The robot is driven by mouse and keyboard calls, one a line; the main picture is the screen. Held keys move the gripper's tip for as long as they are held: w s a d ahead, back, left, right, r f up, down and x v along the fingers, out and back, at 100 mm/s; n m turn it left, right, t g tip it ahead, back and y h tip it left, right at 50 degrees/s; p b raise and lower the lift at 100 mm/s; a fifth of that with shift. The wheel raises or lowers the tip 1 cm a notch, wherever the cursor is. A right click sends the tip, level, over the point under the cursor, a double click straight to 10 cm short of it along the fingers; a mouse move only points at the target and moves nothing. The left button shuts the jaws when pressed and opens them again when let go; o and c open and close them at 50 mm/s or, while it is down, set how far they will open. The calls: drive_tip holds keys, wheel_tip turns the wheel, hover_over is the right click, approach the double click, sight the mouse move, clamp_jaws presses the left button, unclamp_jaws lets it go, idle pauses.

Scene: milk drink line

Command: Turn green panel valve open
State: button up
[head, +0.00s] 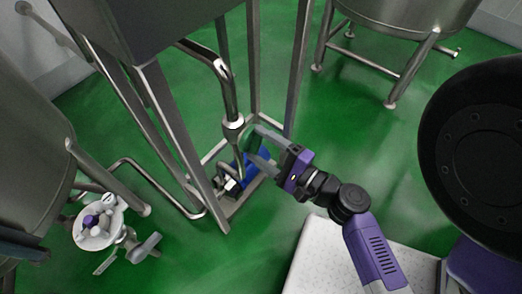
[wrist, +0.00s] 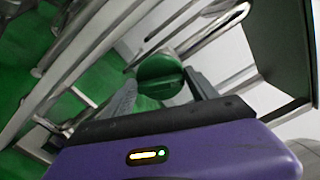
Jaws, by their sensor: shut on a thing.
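The green panel valve (wrist: 160,72) is a round green knob with a raised bar across its face, seen in the upper middle of the wrist view. My gripper (head: 253,145) reaches left toward the steel frame in the head view, with its two fingers apart. In the wrist view the fingers stand on either side of the valve's bar, and my gripper is shut on it. In the head view the valve can hardly be made out beside the fingertips. The contact points are partly hidden, and I cannot tell how far the knob is turned.
A steel frame with upright posts (head: 180,140) and a bent pipe (head: 229,95) stands close to the gripper. A blue motor (head: 249,171) sits low behind the fingers. A steel tank (head: 400,14) on legs stands at the back. Green floor (head: 335,120) is clear to the right.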

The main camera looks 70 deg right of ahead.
drive_tip(key=n+b, duration=0.3)
drive_tip(key=shift+a+f, duration=0.1)
drive_tip(key=shift+f, duration=0.2)
drive_tip(key=shift+r+n+b, duration=0.1)
drive_tip(key=shift+n+b, duration=0.55)
drive_tip(key=shift+n, duration=0.25)
drive_tip(key=o, duration=1.2)
drive_tip(key=shift+o, duration=0.2)
drive_tip(key=b+v, duration=0.1)
drive_tip(key=v, duration=0.6)
drive_tip(key=shift+s, duration=0.4)
drive_tip(key=shift+a+r, duration=0.1)
